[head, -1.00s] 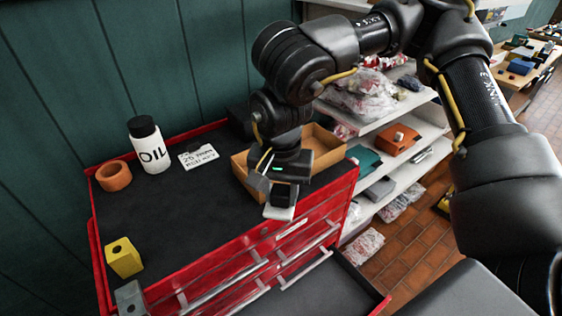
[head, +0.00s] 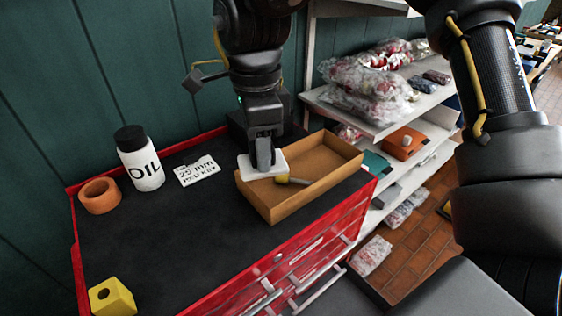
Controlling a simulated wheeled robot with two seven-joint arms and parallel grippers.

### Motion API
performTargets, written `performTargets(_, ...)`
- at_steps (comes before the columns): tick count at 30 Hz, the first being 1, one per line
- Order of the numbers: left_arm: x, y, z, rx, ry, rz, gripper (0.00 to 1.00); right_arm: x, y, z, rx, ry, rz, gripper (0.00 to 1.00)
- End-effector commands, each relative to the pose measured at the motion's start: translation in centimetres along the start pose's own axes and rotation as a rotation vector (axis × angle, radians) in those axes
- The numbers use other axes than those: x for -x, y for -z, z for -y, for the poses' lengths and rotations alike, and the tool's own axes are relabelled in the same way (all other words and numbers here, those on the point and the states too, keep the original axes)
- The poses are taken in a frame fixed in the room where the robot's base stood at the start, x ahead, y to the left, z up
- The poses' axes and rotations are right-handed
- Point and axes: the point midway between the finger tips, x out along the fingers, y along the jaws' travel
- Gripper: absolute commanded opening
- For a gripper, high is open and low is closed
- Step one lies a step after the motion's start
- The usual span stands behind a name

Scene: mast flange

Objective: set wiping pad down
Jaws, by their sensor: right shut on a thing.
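The wiping pad (head: 247,168) is a flat white block. My right gripper (head: 264,160) points down and is shut on the pad. It holds the pad over the left part of a shallow tan tray (head: 328,160) on the red tool chest. I cannot tell whether the pad touches the tray's rim or hangs just above it. Inside the tray, partly behind the pad, lies a small tool with a yellow end (head: 283,180) and a grey end. My left gripper is not in view.
On the black chest top (head: 180,235) stand an oil bottle (head: 139,160), an orange ring (head: 99,196), a white label card (head: 197,171) and a yellow block (head: 111,298). The middle of the top is clear. A shelf (head: 395,118) with plastic bags stands right of the chest.

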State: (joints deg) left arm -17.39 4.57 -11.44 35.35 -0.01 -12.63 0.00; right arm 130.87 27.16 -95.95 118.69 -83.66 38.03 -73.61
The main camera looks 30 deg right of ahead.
Motion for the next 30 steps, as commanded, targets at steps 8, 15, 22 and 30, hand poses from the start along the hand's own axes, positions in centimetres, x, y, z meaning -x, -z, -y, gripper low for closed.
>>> performTargets(8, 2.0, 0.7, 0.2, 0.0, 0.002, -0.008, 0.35, -4.1, 2.7, 5.9, -0.003, -0.006, -0.001, 0.11)
performTargets(15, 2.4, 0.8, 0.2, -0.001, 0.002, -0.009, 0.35, -6.8, 3.6, 8.0, 0.0, -0.001, 0.0, 0.11)
performTargets(22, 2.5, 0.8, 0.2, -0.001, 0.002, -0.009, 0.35, -7.4, 3.8, 8.4, 0.001, -0.001, 0.0, 0.11)
performTargets(30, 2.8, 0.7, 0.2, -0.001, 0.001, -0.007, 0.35, -10.8, 4.0, 8.9, 0.002, -0.002, -0.001, 0.11)
